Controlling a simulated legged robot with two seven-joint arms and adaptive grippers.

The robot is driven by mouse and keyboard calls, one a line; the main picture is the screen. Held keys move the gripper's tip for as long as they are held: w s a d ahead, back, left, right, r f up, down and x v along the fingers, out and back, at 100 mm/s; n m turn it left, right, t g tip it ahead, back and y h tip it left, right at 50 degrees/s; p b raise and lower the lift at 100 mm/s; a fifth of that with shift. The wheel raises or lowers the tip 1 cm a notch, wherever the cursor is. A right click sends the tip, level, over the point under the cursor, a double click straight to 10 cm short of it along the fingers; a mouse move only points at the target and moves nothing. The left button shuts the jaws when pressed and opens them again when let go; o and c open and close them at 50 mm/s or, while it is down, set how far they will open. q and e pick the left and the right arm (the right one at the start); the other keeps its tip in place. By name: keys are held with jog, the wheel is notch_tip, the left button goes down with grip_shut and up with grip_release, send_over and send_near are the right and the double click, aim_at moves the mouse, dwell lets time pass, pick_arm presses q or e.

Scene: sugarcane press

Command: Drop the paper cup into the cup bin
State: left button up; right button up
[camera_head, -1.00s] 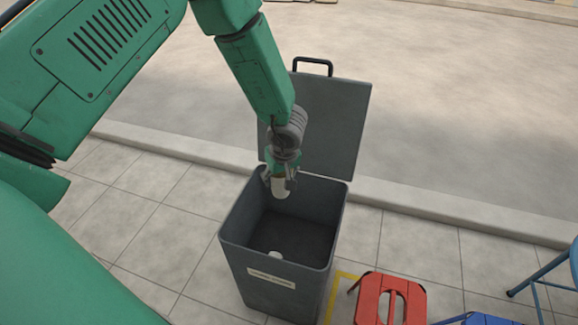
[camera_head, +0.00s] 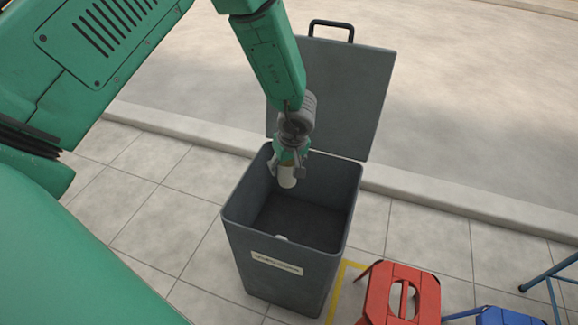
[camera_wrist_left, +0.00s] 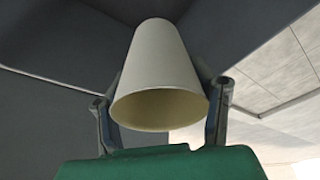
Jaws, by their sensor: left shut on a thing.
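The paper cup (camera_head: 287,181) is pale cream and hangs in my left gripper (camera_head: 287,173) over the open mouth of the bin. In the left wrist view the cup (camera_wrist_left: 160,75) sits between the two fingers of my left gripper (camera_wrist_left: 163,112), its open rim towards the camera. The fingers are shut on its sides. The cup bin (camera_head: 290,262) is a dark grey box with a pale label on its front and its lid (camera_head: 340,95) standing open at the back. A small white thing (camera_head: 281,238) lies inside, partly hidden by the front wall. My right gripper is not in view.
A red stool (camera_head: 400,293) and a blue stool (camera_head: 508,316) stand right of the bin. A yellow line (camera_head: 338,285) is on the paving beside it. A low kerb (camera_head: 450,203) runs behind. The tiles left of the bin are clear.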

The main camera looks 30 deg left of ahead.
pick_arm(q)
jog(key=o, duration=1)
jog(key=shift+d+r, duration=0.35)
jog(key=shift+d, duration=0.55)
jog(key=shift+d+r, duration=0.1)
jog(key=shift+d, duration=0.3)
jog(key=shift+a, duration=0.4)
jog(key=shift+a+r, duration=0.2)
jog(key=shift+a, duration=0.05)
jog(key=v, duration=1.1)
jog(key=shift+d, duration=0.45)
